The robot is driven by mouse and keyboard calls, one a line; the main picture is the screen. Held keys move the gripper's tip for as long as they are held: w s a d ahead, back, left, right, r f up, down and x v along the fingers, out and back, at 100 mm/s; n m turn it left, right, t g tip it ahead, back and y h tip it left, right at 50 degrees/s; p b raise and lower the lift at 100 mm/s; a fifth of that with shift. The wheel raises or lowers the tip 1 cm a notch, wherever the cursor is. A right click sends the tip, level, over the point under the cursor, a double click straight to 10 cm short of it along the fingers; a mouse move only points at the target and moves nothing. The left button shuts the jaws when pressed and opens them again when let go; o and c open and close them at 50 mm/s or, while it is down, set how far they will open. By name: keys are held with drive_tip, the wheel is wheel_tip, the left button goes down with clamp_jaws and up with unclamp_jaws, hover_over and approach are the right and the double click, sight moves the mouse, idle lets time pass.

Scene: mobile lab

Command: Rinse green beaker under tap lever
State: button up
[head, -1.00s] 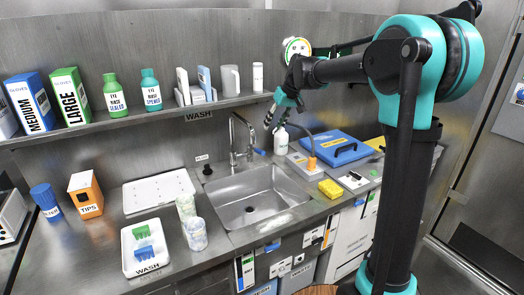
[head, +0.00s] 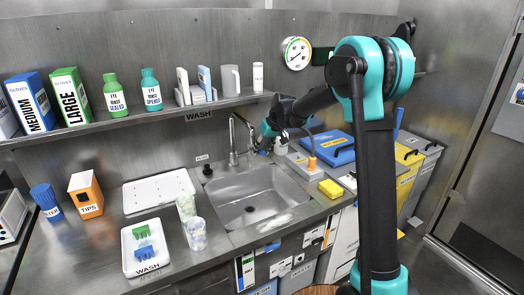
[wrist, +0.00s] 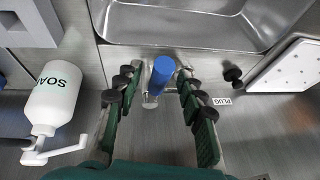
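Two speckled beakers stand on the counter left of the sink. The tap (head: 232,140) rises behind the sink (head: 250,197). Its blue lever (wrist: 161,72) shows in the wrist view, between the two spread green fingers of my gripper (wrist: 157,92). My gripper (head: 262,140) is open and empty, just right of the tap in the head view. The fingers appear apart from the lever; the exact height gap cannot be told.
A soap bottle (wrist: 52,98) stands close beside my gripper. A black plug (wrist: 232,74) lies on the other side. A shelf (head: 150,118) runs above the counter. A wash tray (head: 146,262) holds a green and a blue comb-like piece. A yellow sponge (head: 331,189) lies right of the sink.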

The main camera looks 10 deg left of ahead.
drive_tip(key=shift+c, duration=0.2)
clamp_jaws()
drive_tip(key=shift+d, duration=0.1)
drive_tip(key=shift+w+d+n+g, duration=0.3)
drive_tip(key=shift+w+d+n, duration=0.3)
drive_tip(key=shift+n, duration=0.3)
drive_tip(key=shift+o, duration=0.2)
unclamp_jaws()
